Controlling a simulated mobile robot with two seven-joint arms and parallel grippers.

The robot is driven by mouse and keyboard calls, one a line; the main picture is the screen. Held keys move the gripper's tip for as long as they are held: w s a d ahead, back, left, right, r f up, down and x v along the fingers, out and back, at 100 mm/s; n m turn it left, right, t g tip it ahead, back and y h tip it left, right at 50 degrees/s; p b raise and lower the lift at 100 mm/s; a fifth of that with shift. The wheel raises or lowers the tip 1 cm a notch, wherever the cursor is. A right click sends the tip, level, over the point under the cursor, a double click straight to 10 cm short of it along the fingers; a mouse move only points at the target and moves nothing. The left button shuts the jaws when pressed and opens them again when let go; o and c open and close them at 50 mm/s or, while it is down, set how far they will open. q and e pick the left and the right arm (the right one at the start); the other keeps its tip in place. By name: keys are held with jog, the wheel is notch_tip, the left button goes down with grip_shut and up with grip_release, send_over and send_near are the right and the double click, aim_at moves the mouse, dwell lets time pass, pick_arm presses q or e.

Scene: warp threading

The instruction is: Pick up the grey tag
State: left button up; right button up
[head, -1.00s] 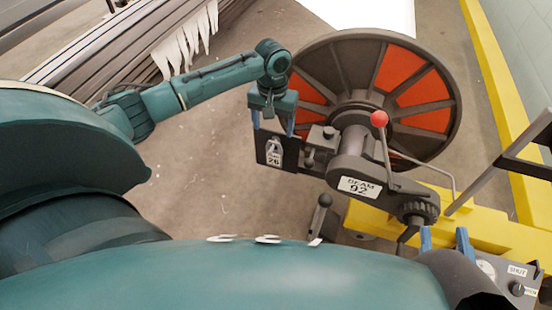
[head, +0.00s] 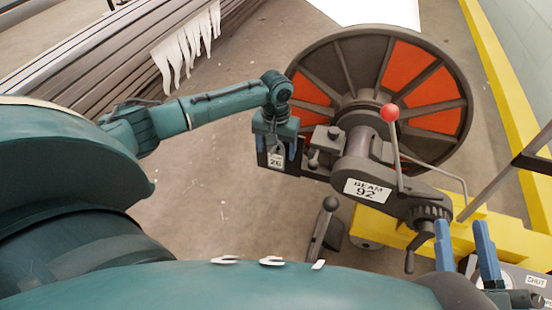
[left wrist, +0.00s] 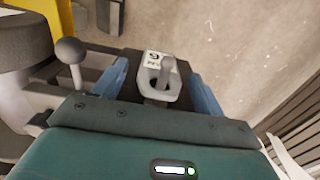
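My right gripper (head: 466,250) is open and empty at the lower right, near a control box.
A large orange and dark reel (head: 440,85) stands behind the plate. A red-knobbed lever (head: 390,113) and a label reading BEAM 92 (head: 367,190) are right of the tag. A grey-knobbed lever (head: 330,204) stands below. Bare floor lies to the left.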

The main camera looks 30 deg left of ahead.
pick_arm(q)
jog(key=c, duration=1)
jog(key=shift+r, duration=0.1)
jog(key=shift+c, duration=0.2)
